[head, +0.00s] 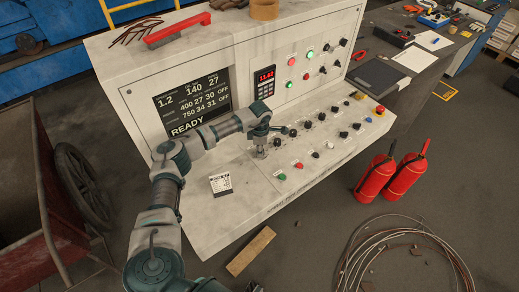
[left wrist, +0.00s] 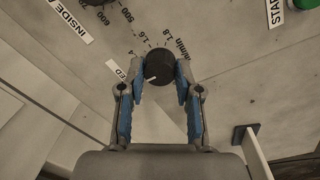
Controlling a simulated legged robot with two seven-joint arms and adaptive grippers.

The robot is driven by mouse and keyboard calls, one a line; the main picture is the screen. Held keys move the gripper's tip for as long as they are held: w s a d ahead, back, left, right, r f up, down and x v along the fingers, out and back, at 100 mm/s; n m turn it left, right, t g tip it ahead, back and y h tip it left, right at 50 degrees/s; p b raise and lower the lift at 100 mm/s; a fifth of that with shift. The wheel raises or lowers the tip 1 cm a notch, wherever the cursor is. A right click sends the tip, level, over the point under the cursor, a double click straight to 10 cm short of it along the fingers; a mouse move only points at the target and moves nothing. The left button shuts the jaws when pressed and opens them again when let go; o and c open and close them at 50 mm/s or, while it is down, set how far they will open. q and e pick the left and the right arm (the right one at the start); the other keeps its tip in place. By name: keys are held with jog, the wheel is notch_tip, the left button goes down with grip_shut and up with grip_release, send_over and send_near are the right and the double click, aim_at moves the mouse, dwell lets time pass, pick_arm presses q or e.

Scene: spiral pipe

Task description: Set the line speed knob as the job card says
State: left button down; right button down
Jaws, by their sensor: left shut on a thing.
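The line speed knob (left wrist: 160,68) is round and black, on the grey panel in the left wrist view. Its white pointer mark is toward the lower left. Figures 1.6 and 1.8 and "m/min" show above it; the lower scale is partly hidden. My left gripper (left wrist: 159,66) has its blue-padded fingers on both sides of the knob, shut on it. In the head view my left gripper (head: 262,150) is over the desk panel and hides the knob. The job card (head: 221,183) stands on the desk, its text too small to read. The display (head: 190,103) reads 1.2 and READY.
Several other knobs and buttons (head: 283,177) lie close around my left gripper on the console. A red-handled brush (head: 178,31) lies on the console top. Two fire extinguishers (head: 375,178) and coiled wire (head: 385,250) are on the floor at right.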

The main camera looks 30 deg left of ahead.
pick_arm(q)
jog(key=c, duration=0.9)
grip_release()
jog(key=shift+f, duration=0.25)
jog(key=shift+c, duration=0.2)
jog(key=shift+o, duration=0.8)
jog(key=shift+w, duration=0.15)
jog(key=shift+r, duration=0.45)
notch_tip(320, 180, up, 11)
jog(key=shift+s+d, duration=0.15)
jog(key=shift+s, duration=0.05)
